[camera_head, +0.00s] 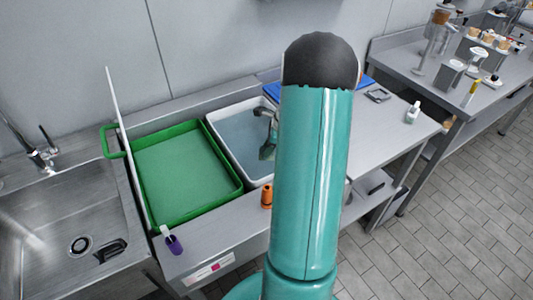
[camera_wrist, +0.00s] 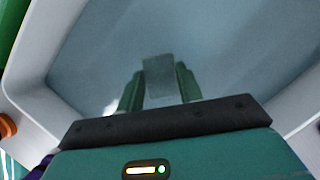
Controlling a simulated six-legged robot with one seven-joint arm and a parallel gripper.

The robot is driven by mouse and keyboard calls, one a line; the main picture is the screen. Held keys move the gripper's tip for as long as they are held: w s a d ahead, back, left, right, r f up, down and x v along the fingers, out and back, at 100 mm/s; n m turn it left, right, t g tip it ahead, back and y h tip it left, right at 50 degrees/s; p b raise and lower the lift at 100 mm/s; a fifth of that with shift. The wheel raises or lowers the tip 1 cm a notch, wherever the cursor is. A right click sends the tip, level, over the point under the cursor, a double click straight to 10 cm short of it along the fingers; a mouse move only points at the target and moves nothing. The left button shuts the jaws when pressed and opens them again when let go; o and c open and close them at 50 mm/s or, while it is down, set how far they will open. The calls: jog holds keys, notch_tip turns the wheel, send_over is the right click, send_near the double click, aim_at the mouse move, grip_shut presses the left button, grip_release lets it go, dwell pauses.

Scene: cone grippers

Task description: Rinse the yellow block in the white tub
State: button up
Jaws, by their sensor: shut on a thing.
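The white tub (camera_head: 224,143) holds bluish water and stands in the middle of the counter, partly behind my arm in the head view. My gripper (camera_head: 266,150) reaches into the tub. In the wrist view, my gripper (camera_wrist: 160,88) is shut on a small block (camera_wrist: 158,74) held between its two fingers. The block looks grey-green through the water, so its yellow does not show. The block and fingertips appear to be in the water, inside the tub's pale walls (camera_wrist: 42,98). The head view does not show the block clearly.
A green tray (camera_head: 185,170) with green liquid stands left of the tub, with a thin white panel (camera_head: 125,140) beside it. A steel sink (camera_head: 70,220) is further left. An orange bottle (camera_head: 266,195) and a purple-based bottle (camera_head: 171,240) stand at the front edge.

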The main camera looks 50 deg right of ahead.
dwell(0.4)
notch_tip(320, 180, up, 12)
jog(key=shift+f, duration=0.25)
dwell(1.1)
dwell(0.9)
jog(key=shift+r, duration=1.95)
